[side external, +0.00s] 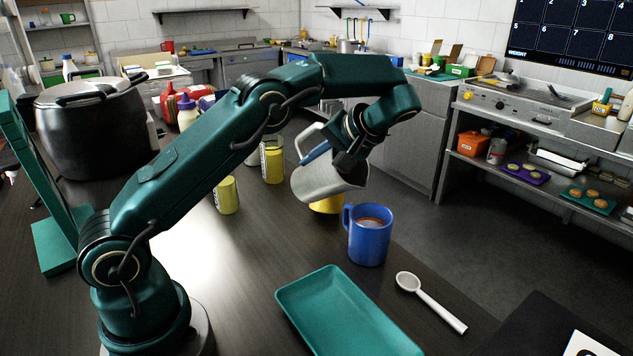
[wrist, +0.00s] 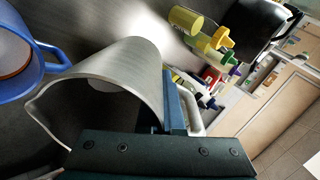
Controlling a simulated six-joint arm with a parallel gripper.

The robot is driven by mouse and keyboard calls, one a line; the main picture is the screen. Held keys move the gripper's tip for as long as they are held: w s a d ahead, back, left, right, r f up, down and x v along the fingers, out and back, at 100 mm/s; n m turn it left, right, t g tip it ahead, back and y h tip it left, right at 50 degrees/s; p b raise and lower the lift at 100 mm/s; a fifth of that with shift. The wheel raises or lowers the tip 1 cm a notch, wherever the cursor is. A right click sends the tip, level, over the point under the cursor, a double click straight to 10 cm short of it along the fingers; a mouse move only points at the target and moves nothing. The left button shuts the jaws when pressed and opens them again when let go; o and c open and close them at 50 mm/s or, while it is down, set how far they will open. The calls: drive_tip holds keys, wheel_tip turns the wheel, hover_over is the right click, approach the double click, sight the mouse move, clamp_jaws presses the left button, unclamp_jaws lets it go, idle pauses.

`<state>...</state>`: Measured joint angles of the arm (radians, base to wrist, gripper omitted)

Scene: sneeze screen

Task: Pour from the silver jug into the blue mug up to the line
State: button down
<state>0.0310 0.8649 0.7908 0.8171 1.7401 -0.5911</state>
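The silver jug (side external: 322,182) is held in the air, tilted, just above and left of the blue mug (side external: 368,244). My gripper (side external: 320,150) appears shut on the jug's handle. The jug also fills the middle of the wrist view (wrist: 115,70), with a blue finger beside its handle (wrist: 192,108). The mug stands upright on the dark counter and holds brown liquid below its rim. Its rim and handle show at the left of the wrist view (wrist: 38,60). No falling stream is visible, and I cannot make out a fill line.
A teal tray (side external: 345,318) and a white spoon (side external: 432,303) lie in front of the mug. Yellow containers (side external: 227,195) stand behind the jug, one partly hidden by it. A large dark pot (side external: 92,132) stands at the back left.

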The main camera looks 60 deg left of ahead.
drive_tip(key=s+d+n+g+h, duration=0.1)
drive_tip(key=s+d+n+h, duration=0.2)
drive_tip(key=s+n+h, duration=0.1)
drive_tip(key=shift+s+d+n+g+h, duration=0.3)
drive_tip(key=shift+s+n+g, duration=0.15)
drive_tip(key=shift+n, duration=0.35)
drive_tip(key=shift+a+f, duration=0.1)
wheel_tip(320, 180, up, 2)
drive_tip(key=shift+w+r+t+h, duration=0.1)
drive_tip(key=shift+r+t+h, duration=0.05)
drive_tip(key=shift+t+h, duration=1)
